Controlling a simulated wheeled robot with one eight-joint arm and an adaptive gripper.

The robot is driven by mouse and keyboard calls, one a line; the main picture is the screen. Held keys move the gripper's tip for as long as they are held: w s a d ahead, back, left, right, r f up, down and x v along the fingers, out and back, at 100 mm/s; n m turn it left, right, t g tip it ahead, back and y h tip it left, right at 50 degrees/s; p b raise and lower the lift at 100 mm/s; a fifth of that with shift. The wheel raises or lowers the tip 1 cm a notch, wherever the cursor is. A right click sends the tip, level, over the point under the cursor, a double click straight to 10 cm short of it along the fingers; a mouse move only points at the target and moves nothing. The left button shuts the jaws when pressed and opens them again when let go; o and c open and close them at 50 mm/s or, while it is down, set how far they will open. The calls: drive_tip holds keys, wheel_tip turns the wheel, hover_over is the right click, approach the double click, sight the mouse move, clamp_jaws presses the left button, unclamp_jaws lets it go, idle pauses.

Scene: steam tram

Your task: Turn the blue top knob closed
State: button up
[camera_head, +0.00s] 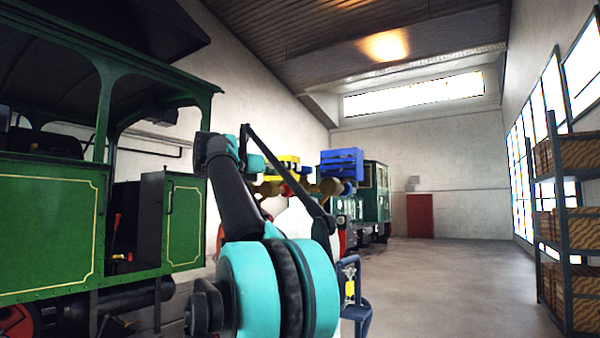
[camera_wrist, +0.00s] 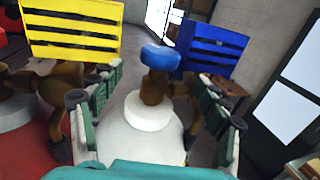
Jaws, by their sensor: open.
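The blue top knob (camera_wrist: 160,57) is a small rounded cap on a short brown stem, standing on a white round fitting (camera_wrist: 148,110) in the wrist view. My gripper (camera_wrist: 155,92) is open, with one dark green finger at the left and one at the right. In the picture the knob lies between the fingers, a little beyond them, with a gap on each side. No contact shows. In the head view my arm covers this area, and I cannot make out the small knob or the fingertips there.
A yellow slatted piece (camera_wrist: 72,36) stands left and a blue slatted piece (camera_wrist: 211,50) right of the knob; they also show in the head view. A green steam tram (camera_head: 50,220) is at the left, a loaded shelf rack (camera_head: 562,230) at the right. The floor (camera_head: 450,280) between is clear.

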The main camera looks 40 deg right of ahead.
sight(304, 171)
drive_tip(key=d, duration=0.4)
drive_tip(key=w+d, duration=0.1)
drive_tip(key=d, duration=0.2)
drive_tip(key=shift+a, duration=0.1)
drive_tip(key=shift+c, duration=0.2)
drive_tip(key=c, duration=1.1)
drive_tip(key=shift+w+g, duration=0.1)
drive_tip(key=shift+g, duration=0.3)
drive_tip(key=m+g, duration=0.2)
drive_tip(key=g, duration=0.1)
drive_tip(key=shift+w+m, duration=0.2)
drive_tip(key=shift+m, duration=0.1)
drive_tip(key=shift+w+m+g+y, duration=0.1)
drive_tip(key=shift+m+g+y, duration=0.2)
drive_tip(key=shift+m+g, duration=0.85)
drive_tip(key=shift+w+m+g+y, duration=0.1)
drive_tip(key=shift+m+g+y, duration=0.35)
drive_tip(key=shift+g, duration=1.2)
